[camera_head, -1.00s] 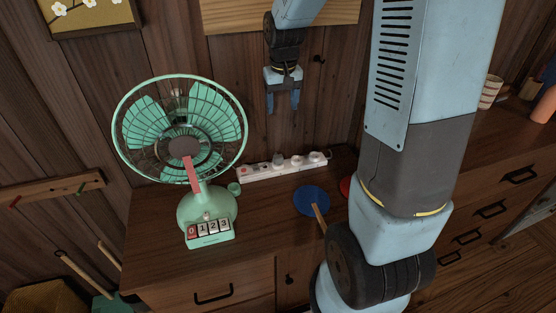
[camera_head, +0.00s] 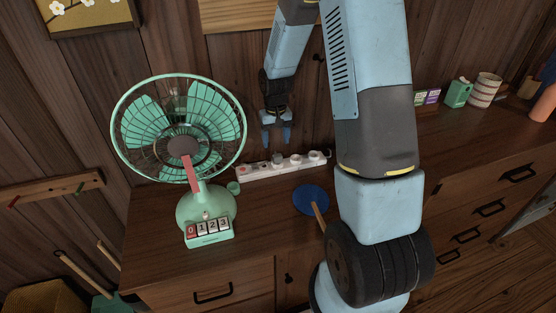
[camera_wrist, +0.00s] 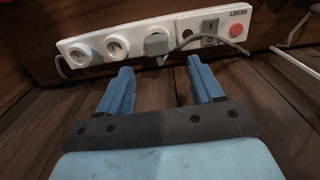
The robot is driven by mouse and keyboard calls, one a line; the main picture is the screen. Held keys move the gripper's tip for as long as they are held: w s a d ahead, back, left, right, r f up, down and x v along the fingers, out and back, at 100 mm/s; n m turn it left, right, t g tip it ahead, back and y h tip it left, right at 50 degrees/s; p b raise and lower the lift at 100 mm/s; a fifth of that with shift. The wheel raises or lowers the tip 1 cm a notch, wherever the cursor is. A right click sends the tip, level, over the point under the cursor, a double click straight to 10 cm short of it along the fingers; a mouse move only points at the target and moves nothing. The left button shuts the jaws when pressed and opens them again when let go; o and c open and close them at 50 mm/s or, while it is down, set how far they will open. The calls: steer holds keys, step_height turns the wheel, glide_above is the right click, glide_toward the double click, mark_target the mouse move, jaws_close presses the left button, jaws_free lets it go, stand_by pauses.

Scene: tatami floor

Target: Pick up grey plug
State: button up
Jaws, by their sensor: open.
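The grey plug (camera_wrist: 157,43) sits in a socket of the white power strip (camera_wrist: 188,22) in the wrist view, with a grey cord running from it. In the head view the plug (camera_head: 278,158) is small, near the middle of the strip (camera_head: 256,171) at the back of the cabinet top. My gripper (camera_head: 277,141) is open and empty, with its blue fingers pointing down just above the plug. In the wrist view my gripper (camera_wrist: 160,72) has its two fingertips on either side of the line to the plug, short of it and apart from it.
A green fan (camera_head: 206,210) stands left of the strip. A blue round paddle (camera_head: 311,199) lies in front of it. My arm hides part of the cabinet top. A green box (camera_head: 458,94) and a striped cup (camera_head: 487,91) stand at the right.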

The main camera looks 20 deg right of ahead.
mark_target(277, 154)
steer(key=shift+d+f, duration=0.2)
steer(key=shift+f, duration=3.1)
steer(key=shift+c, duration=0.4)
steer(key=c, duration=1)
steer(key=shift+r, duration=0.1)
